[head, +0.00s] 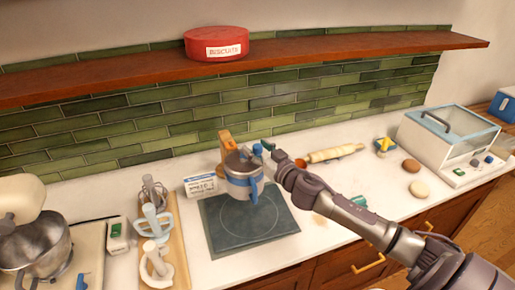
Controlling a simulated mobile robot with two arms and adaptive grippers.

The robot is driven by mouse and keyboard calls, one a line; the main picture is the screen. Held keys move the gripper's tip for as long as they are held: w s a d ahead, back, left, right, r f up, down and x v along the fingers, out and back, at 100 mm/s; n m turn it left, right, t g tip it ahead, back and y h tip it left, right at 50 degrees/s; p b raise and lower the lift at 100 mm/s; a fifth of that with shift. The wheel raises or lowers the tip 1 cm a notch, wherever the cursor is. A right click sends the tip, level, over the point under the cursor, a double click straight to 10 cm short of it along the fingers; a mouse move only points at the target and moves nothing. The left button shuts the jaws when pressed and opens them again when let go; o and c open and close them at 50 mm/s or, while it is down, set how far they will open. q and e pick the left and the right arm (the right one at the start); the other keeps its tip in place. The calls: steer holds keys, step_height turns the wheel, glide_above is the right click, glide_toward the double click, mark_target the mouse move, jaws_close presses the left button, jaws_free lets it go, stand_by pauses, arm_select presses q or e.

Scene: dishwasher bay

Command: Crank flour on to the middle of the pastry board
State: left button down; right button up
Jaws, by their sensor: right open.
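A metal flour sifter (239,185) with a blue handle shows in the head view, over the back part of a dark square board (225,238). I cannot tell whether it touches the board. The board has a faint circle marked on it, and no flour shows on its bare part. My right gripper (268,152) is open at the upper right side of the sifter. Its fingertips are small and partly hidden, so I cannot tell whether they touch the crank. My left gripper is not in view.
Left of the board are a tray of mixer attachments (158,225) and a mixer bowl (35,245). A white-and-blue box (200,184) and a wooden item (227,143) stand behind. A rolling pin (335,153) and a glass-lidded appliance (450,140) are right. A shelf (330,47) overhangs.

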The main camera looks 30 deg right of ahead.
jaws_close()
